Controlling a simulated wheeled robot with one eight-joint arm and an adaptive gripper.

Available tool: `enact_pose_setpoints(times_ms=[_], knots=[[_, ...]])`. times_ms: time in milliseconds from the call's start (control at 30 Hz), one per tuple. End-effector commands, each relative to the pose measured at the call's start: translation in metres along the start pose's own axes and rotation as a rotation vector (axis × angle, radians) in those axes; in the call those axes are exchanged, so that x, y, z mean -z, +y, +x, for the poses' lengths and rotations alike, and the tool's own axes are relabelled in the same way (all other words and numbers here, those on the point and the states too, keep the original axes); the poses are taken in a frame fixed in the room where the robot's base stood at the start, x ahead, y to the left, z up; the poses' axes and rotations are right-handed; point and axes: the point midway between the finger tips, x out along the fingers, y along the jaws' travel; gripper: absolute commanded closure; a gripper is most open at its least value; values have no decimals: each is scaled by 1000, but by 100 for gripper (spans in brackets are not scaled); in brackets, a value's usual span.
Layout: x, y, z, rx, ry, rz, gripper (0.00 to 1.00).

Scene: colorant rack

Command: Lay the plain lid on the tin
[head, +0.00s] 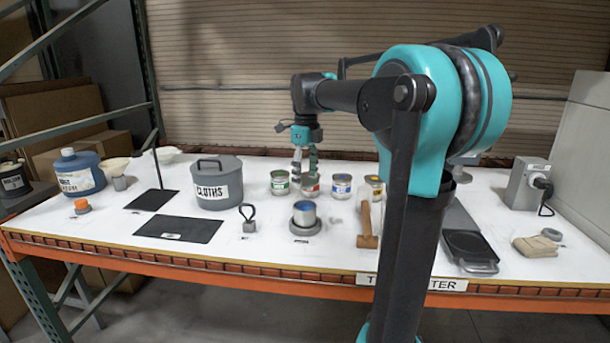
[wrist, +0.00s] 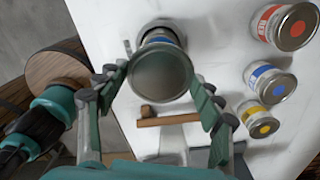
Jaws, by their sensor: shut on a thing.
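The tin (head: 304,220) stands upright on a small grey base near the front middle of the table, with blue showing at its top. My gripper (head: 305,165) is over the table behind the tin in the head view, in front of the row of colour tins. In the wrist view my gripper (wrist: 162,88) is shut on the plain lid (wrist: 160,76), a round grey disc between the fingers. The lid covers much of the tin (wrist: 158,36) in that view; the gap between them cannot be judged. In the head view the lid cannot be made out.
Green (head: 280,183), red (head: 311,185), blue (head: 341,187) and yellow-marked (head: 374,187) tins stand behind. A hammer (head: 367,225) lies right of the tin. A black-looped weight (head: 248,220) and a grey CLOTHS pot (head: 217,183) stand left. Dark mats (head: 180,229) lie farther left.

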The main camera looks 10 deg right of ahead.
Motion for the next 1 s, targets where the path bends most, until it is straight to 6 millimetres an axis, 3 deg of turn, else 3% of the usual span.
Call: enact_pose_setpoints(times_ms=[367, 1000], knots=[[0, 0, 4, 0, 0, 0, 45], [0, -1, 53, 0, 0, 0, 45]])
